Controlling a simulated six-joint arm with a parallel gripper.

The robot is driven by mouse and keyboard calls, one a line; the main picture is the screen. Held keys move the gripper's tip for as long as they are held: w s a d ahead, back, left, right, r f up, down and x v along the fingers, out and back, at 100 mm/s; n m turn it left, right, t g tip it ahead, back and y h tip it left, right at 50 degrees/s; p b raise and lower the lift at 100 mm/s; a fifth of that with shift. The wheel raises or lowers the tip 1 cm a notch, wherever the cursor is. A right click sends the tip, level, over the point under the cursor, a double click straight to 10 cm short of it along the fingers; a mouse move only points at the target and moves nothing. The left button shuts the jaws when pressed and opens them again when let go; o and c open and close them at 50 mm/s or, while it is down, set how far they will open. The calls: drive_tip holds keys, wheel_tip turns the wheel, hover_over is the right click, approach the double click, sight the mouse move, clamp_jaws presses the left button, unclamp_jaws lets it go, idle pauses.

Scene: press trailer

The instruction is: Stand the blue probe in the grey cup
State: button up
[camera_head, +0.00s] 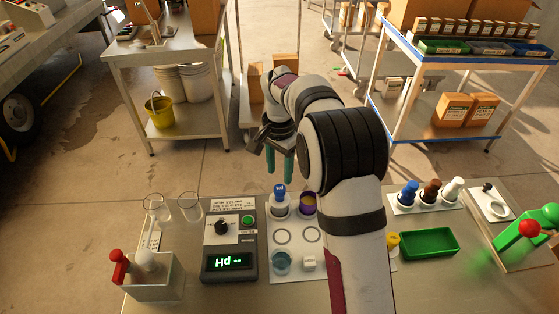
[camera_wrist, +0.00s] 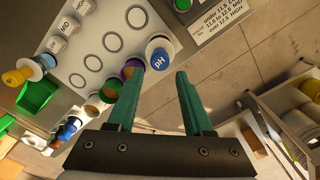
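The blue probe (camera_head: 279,191), with a round blue cap marked pH, stands upright on the white panel. A pale grey cup (camera_head: 281,211) shows around its lower part; whether the probe is inside or behind it I cannot tell. The probe's cap also shows in the wrist view (camera_wrist: 159,56), just beyond the fingertips. My gripper (camera_head: 280,172) has two teal fingers, apart and empty, pointing down above and slightly behind the probe. In the wrist view my gripper (camera_wrist: 159,75) has open space between its fingers.
A purple-rimmed cup (camera_head: 307,203) stands close right of the probe. A bluish cup (camera_head: 282,262) is at the panel's front left. A meter (camera_head: 230,248) stands left. Right of my arm are a bottle rack (camera_head: 426,202), a green tray (camera_head: 428,243) and a green press (camera_head: 525,228).

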drive_tip(key=shift+r, duration=1.35)
drive_tip(key=shift+r, duration=0.1)
wheel_tip(320, 180, up, 9)
